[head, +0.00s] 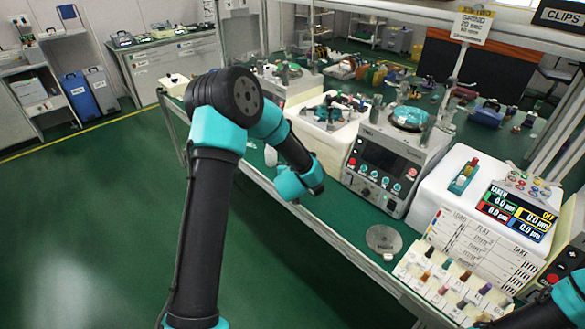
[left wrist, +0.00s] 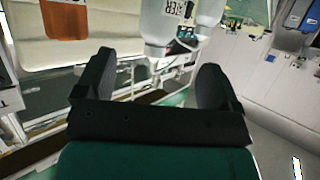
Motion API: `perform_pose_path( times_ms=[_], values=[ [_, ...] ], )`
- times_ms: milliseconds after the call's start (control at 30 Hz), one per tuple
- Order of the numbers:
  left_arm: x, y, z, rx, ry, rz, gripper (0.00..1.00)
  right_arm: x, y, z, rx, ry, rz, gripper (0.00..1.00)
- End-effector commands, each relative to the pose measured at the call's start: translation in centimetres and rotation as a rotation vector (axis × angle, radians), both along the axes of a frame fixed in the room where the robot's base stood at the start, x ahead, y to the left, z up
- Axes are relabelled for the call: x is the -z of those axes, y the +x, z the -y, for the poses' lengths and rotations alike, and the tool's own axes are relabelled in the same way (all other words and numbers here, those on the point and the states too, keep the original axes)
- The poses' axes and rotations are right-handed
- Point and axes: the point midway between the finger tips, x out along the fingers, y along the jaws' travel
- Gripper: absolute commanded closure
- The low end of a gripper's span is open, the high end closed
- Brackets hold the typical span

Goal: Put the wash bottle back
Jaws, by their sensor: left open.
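In the left wrist view, a white, translucent bottle (left wrist: 163,28) with a partly readable label ending in "ER" appears at the top, just beyond the open fingers. A second pale bottle (left wrist: 211,10) is beside it, cut off by the frame edge. My left gripper (left wrist: 153,78) is open, with nothing between its fingers. In the head view, my left wrist is over the front edge of the bench, and its fingers are hidden. A small white bottle-like shape (head: 270,156) shows just left of my forearm there. My right gripper is out of view; only part of my right arm shows at lower right.
A lapping machine (head: 380,160) with a control panel stands on the green bench right of my left wrist. A round metal disc (head: 384,239) lies in front of it. A rack of coloured-top pieces (head: 450,285) and a readout (head: 517,211) are further right. The aisle floor (head: 90,220) is clear.

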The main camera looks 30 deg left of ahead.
Motion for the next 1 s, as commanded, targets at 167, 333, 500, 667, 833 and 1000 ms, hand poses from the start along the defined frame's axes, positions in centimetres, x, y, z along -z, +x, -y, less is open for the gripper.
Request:
perform_pose_path(
  times_ms=[167,333,500,667,833,1000],
  values=[
    [0.0,0.0,0.0,0.000,0.000,0.000,0.12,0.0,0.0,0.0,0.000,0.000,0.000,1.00],
    [0.0,0.0,0.0,0.000,0.000,0.000,0.12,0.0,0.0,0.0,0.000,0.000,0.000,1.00],
    [0.1,0.0,0.0,0.001,-0.001,-0.002,0.12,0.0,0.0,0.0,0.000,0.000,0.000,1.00],
    [2.3,-1.0,1.4,0.051,-0.042,-0.050,0.12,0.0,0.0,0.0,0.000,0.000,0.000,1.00],
    [8.8,-5.4,6.0,0.198,-0.183,-0.221,0.12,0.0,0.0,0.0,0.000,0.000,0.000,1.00],
    [15.6,-13.4,11.6,0.351,-0.374,-0.481,0.12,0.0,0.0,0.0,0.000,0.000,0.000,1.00]
  ],
)
